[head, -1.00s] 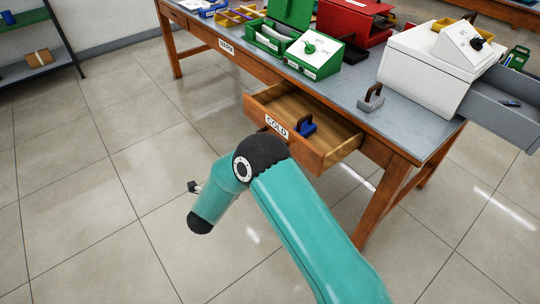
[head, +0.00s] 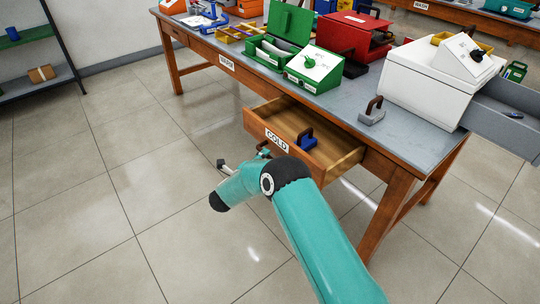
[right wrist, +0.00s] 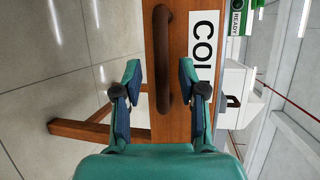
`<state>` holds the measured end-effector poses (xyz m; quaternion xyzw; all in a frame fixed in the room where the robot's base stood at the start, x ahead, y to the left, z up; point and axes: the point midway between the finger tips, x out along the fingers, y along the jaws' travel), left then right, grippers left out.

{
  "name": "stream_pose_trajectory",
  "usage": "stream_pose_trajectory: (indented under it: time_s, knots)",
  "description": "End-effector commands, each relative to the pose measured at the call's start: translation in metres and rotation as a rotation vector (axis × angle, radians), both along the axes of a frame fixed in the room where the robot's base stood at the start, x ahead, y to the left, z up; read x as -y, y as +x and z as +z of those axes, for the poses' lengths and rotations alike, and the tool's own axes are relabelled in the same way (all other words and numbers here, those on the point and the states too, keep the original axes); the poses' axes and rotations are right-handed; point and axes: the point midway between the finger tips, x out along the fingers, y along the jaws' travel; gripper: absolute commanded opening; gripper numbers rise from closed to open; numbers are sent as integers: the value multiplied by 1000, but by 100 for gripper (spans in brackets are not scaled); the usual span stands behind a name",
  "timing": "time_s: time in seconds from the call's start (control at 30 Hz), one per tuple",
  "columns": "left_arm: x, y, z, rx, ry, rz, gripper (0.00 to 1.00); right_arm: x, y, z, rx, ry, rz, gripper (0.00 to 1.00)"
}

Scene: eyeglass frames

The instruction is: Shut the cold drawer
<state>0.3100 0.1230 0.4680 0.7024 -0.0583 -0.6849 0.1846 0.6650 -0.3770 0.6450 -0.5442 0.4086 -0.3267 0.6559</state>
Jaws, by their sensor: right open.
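The cold drawer (head: 320,165) is pulled out of the wooden table, and its label reads COLD. In the right wrist view the drawer front (right wrist: 180,125) has a brown bar handle (right wrist: 163,60) standing off it. My right gripper (right wrist: 160,78) is open, with one finger on each side of the handle's lower part; I see gaps between fingers and handle. A blue block with a dark handle (head: 307,141) lies in the drawer. My left gripper is not in view.
On the grey tabletop (head: 345,110) stand a grey block with a handle (head: 372,112), a white cooler box (head: 430,85), a green case (head: 280,50) and a red case (head: 350,35). A table leg (head: 388,215) is right of the drawer. The floor in front is clear.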

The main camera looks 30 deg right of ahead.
Motion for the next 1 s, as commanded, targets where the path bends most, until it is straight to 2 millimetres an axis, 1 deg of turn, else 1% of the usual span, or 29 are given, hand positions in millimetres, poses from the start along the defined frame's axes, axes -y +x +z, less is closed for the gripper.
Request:
stream_pose_trajectory:
  time_s: [0.03, 0.1, 0.23, 0.57, 0.67, 0.8, 0.83, 1.0]
  knots:
    - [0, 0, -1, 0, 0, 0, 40, 7, 3, -2, 1, 1, -2, 41]
    - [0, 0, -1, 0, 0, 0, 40, 15, 7, -3, 1, 0, -1, 41]
    - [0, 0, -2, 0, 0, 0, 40, 23, 12, -5, 0, 0, -1, 41]
    - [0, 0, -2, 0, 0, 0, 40, 26, 13, -6, -1, 0, 0, 41]
    - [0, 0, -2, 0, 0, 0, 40, 26, 13, -5, 0, 0, 0, 26]
    - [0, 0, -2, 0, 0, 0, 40, 26, 13, -5, 0, 0, 0, 3]
    - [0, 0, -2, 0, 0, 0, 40, 26, 13, -5, 0, 1, 0, 0]
    - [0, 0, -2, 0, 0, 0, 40, 26, 12, -6, -2, 1, 0, 0]
